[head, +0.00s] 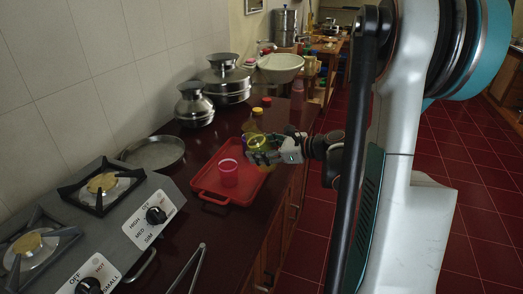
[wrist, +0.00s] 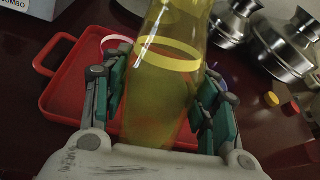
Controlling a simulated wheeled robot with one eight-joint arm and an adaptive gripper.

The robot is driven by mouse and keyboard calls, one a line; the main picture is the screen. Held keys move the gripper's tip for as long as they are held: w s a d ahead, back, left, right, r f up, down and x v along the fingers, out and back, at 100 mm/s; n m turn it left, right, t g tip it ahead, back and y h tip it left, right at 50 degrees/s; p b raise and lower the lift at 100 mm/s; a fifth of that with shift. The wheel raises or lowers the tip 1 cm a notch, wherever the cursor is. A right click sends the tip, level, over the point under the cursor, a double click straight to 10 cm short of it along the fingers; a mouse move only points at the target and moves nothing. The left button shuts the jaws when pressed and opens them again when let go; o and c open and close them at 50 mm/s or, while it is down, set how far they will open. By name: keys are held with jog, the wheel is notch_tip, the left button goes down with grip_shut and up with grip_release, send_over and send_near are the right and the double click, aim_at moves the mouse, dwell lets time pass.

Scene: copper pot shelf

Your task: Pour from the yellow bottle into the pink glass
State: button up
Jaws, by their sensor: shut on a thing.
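The yellow bottle (wrist: 160,95) is see-through, with a lighter yellow band, and is held between my gripper's fingers (wrist: 168,68). In the head view the bottle (head: 256,142) is just right of and behind the pink glass (head: 228,172), over the tray's right side. Its exact tilt and its lower end are hard to make out. My gripper (head: 268,157) comes in from the right and is shut on the bottle. The pink glass stands upright on the red tray (head: 208,198). In the wrist view the glass's rim (wrist: 113,40) shows partly, beside the bottle and behind a finger.
A stove (head: 130,215) stands at the left front, with a shallow pan (head: 153,152) behind it. Steel pots (head: 195,104) are by the wall. Bottles with yellow (head: 257,112) and red caps (head: 266,101) stand behind the tray. The counter's right edge is close to my arm.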

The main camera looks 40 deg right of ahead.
jog(key=shift+w+a+r+n+g+h+p, duration=0.15)
jog(key=shift+r+n+g+h+p, duration=0.25)
jog(key=shift+p, duration=0.85)
jog(key=shift+w+a+g+h+p, duration=0.1)
jog(key=shift+a+g+h+p, duration=0.3)
jog(key=shift+p, duration=0.7)
jog(key=shift+d+f+n+g+h+p, duration=0.1)
jog(key=shift+d+n+g+h+p, duration=0.15)
jog(key=shift+h+p, duration=0.3)
jog(key=shift+f+n+g+h+p, duration=0.15)
jog(key=shift+n+g+h+p, duration=0.15)
jog(key=shift+p, duration=0.25)
jog(key=shift+s+d+f+g+h, duration=0.2)
jog(key=shift+f+g+h, duration=0.15)
jog(key=shift+f, duration=0.25)
jog(key=shift+s+d+f+g+h, duration=0.1)
jog(key=shift+d+f+g+h, duration=0.15)
jog(key=shift+f, duration=0.35)
jog(key=shift+n+g+h, duration=0.25)
jog(key=shift+n+h, duration=0.1)
jog(key=shift+a+g+h+p, duration=0.1)
jog(key=shift+g+h+p, duration=0.35)
jog(key=shift+h, duration=0.25)
jog(key=shift+f+n, duration=0.15)
jog(key=shift+n, duration=0.15)
jog(key=shift+s+r+g+h+p, duration=0.1)
jog(key=shift+r+g+h+p, duration=0.35)
jog(key=shift+r+h+p, duration=0.25)
